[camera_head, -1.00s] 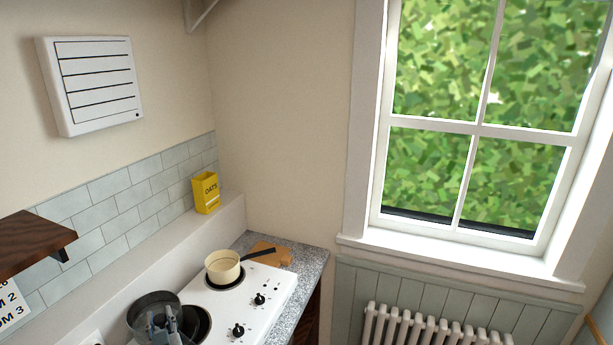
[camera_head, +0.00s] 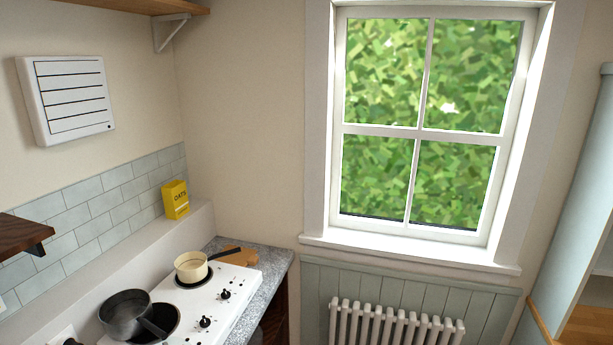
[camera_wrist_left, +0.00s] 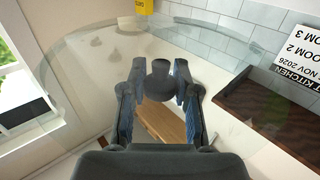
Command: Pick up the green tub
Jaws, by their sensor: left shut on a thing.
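No green tub shows in either view. In the left wrist view my left gripper (camera_wrist_left: 159,72) is shut on the dark knob of a clear glass lid (camera_wrist_left: 85,50). The lid spreads wide around the fingers, and the scene behind shows through it. My left gripper is outside the head view. My right gripper is in neither view.
A dark pan (camera_head: 119,313) and a cream pan (camera_head: 190,266) stand on the white hob (camera_head: 230,310). A yellow oats box (camera_head: 176,199) stands on the ledge behind. A dark wooden shelf (camera_head: 20,234) juts in at left. A radiator (camera_head: 390,325) sits under the window.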

